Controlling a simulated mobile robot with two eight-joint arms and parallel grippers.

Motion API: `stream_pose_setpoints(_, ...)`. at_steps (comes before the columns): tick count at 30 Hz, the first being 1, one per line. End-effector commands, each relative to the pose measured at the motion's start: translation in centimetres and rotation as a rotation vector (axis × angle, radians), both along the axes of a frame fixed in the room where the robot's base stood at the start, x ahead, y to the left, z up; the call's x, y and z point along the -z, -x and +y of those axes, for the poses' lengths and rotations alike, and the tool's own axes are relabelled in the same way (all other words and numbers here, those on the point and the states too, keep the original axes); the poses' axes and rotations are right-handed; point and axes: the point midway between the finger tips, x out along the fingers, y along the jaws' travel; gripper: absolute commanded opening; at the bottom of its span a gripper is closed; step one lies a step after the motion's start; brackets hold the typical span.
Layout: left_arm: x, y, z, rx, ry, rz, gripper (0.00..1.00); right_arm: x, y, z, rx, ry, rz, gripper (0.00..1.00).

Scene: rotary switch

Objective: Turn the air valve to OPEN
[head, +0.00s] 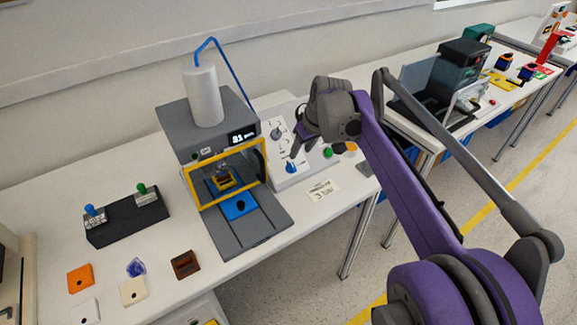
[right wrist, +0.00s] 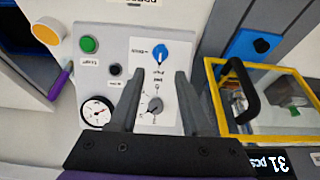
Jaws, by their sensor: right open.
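The sloped control panel (right wrist: 112,58) carries a blue knob (right wrist: 159,53) and a grey knob (right wrist: 155,106), each with printed labels too small to read. I cannot tell from the lettering which is the air valve. In the head view the blue knob (head: 291,166) sits low on the panel and the grey knob (head: 275,132) higher up. My right gripper (right wrist: 159,74) is open and empty over the panel. In its wrist view the grey knob shows between the fingers and the blue knob just beyond the fingertips; contact is not visible. My left gripper is not in view.
A grey machine with a yellow-framed door (head: 227,176) stands left of the panel. The panel also holds a green button (right wrist: 89,44) and a gauge (right wrist: 97,111). A black block with two stamps (head: 127,218) and small parts occupy the table's left.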

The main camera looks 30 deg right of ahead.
Motion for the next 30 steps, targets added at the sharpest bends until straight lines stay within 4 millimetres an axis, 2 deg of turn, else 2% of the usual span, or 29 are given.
stream_pose_setpoints(9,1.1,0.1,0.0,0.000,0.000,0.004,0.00,5.6,-2.3,0.3,-0.001,0.000,0.000,0.47)
stream_pose_setpoints(15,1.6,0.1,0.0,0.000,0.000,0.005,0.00,8.1,-3.3,0.3,0.000,0.000,0.000,0.47)
stream_pose_setpoints(21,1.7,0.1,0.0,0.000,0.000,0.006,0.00,9.0,-3.6,0.4,0.001,0.001,0.000,0.47)
stream_pose_setpoints(28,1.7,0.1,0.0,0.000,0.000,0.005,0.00,9.0,-3.6,0.4,0.001,0.001,0.000,0.47)
stream_pose_setpoints(30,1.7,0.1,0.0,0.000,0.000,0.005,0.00,9.0,-3.6,0.4,0.001,0.001,0.000,0.35)
